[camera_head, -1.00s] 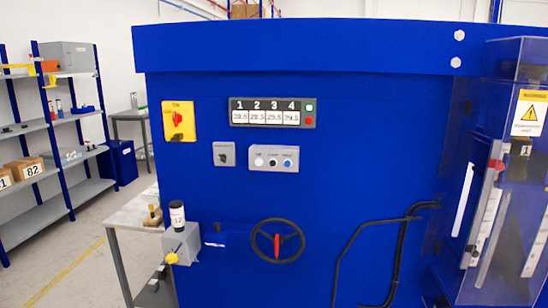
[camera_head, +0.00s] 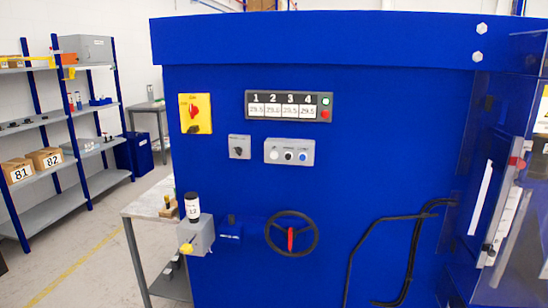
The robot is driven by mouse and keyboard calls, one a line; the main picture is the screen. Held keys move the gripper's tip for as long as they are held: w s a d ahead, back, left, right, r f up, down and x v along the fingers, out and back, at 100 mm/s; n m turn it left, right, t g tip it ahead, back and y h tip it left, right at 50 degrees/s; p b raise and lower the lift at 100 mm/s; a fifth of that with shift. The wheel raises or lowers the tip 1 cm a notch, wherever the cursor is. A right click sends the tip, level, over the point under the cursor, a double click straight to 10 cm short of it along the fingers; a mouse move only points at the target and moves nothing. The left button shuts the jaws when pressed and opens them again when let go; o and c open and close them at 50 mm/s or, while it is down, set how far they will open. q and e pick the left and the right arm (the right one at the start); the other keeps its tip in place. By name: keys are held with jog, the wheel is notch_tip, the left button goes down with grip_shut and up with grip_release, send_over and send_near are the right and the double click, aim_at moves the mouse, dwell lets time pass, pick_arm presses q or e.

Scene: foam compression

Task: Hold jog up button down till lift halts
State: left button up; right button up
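The grey button box (camera_head: 289,151) is on the blue machine's front panel. It carries a white button (camera_head: 274,156), a dark button (camera_head: 289,156) and a blue button (camera_head: 304,157) in a row. The labels above them are too small to read, so I cannot tell which is jog up. A grey selector switch (camera_head: 239,147) is to its left. Above is a display (camera_head: 288,106) with columns 1 to 4 and a green and a red button at its right end. Neither gripper shows in the head view. The lift itself cannot be made out.
A yellow-backed red switch (camera_head: 195,113) is at the panel's upper left. A black handwheel (camera_head: 291,233) sticks out below the buttons. A grey box with a yellow knob (camera_head: 195,236) is at the lower left, beside a small table (camera_head: 150,206). Shelving (camera_head: 60,150) stands further left.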

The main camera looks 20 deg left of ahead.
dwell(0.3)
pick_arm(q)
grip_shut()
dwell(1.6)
